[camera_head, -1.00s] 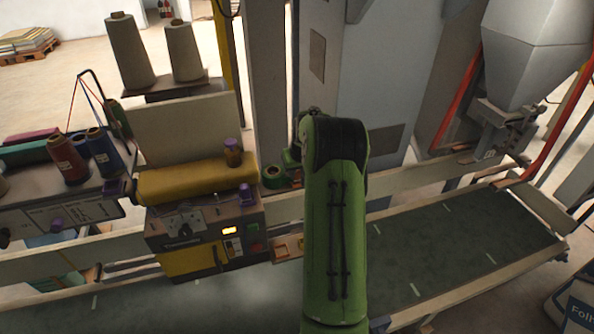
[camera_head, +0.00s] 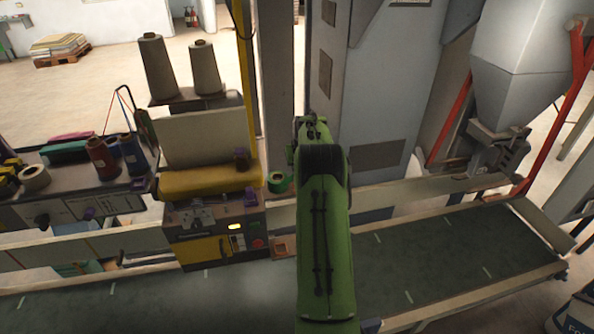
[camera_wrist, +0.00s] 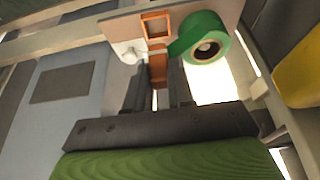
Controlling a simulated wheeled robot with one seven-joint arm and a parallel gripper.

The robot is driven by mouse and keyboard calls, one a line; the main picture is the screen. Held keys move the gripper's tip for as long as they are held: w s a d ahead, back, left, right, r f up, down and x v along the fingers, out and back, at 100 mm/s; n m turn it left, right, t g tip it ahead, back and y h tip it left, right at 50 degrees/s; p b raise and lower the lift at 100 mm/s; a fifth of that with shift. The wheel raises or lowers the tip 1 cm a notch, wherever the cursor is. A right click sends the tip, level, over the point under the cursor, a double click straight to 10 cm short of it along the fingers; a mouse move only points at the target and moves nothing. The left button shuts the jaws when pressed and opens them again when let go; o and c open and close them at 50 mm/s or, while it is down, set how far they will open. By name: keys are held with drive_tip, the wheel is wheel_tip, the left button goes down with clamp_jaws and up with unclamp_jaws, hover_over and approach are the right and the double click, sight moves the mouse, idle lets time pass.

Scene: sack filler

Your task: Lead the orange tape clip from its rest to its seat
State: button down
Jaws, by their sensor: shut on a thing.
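In the wrist view, my gripper (camera_wrist: 157,88) is shut on the orange tape clip (camera_wrist: 157,68), a narrow orange piece between the two dark fingers. Just beyond it, a square orange frame (camera_wrist: 145,25) sits on a pale plate (camera_wrist: 115,24). I cannot tell whether clip and frame touch. A green tape roll (camera_wrist: 191,45) is close to the right of the clip. In the head view my green arm hides the gripper and clip. There, an orange frame (camera_head: 280,249) shows left of my arm, and the green roll (camera_head: 277,182) sits above it.
A machine with a yellow cover (camera_head: 205,180) and lit panel stands left of my arm. A dark conveyor belt (camera_head: 440,250) runs below, with pale side rails. A grey hopper (camera_head: 525,60) stands at the right. Free belt lies right of my arm.

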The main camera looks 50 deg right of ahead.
drive_tip(key=shift+w+a+f, duration=0.2)
drive_tip(key=shift+a+f, duration=0.1)
drive_tip(key=shift+f, duration=0.1)
drive_tip(key=shift+a+f, duration=0.15)
drive_tip(key=shift+a, duration=0.1)
drive_tip(key=s+a+f+b, duration=0.2)
drive_tip(key=a+f+b, duration=0.1)
drive_tip(key=a+b, duration=0.2)
drive_tip(key=s+a+f+b, duration=0.3)
drive_tip(key=a+f+b, duration=0.1)
drive_tip(key=b, duration=0.4)
drive_tip(key=s+a+f+b, duration=0.3)
drive_tip(key=a+f+b, duration=0.1)
drive_tip(key=a+b, duration=0.2)
drive_tip(key=shift+a+b, duration=0.4)
drive_tip(key=shift+b, duration=0.05)
drive_tip(key=shift+w+a+f+b, duration=0.15)
drive_tip(key=shift+f+b, duration=0.15)
drive_tip(key=shift+f, duration=0.05)
drive_tip(key=shift+w+a+f+b, duration=0.15)
drive_tip(key=shift+f+b, duration=0.1)
drive_tip(key=shift+f, duration=0.1)
drive_tip(key=shift+f+b, duration=0.3)
drive_tip(key=shift+f, duration=0.05)
drive_tip(key=shift+s+d+f+b, duration=0.15)
drive_tip(key=shift+d+f+b, duration=0.15)
drive_tip(key=shift+f+b, duration=0.55)
drive_tip(key=shift+f, duration=0.1)
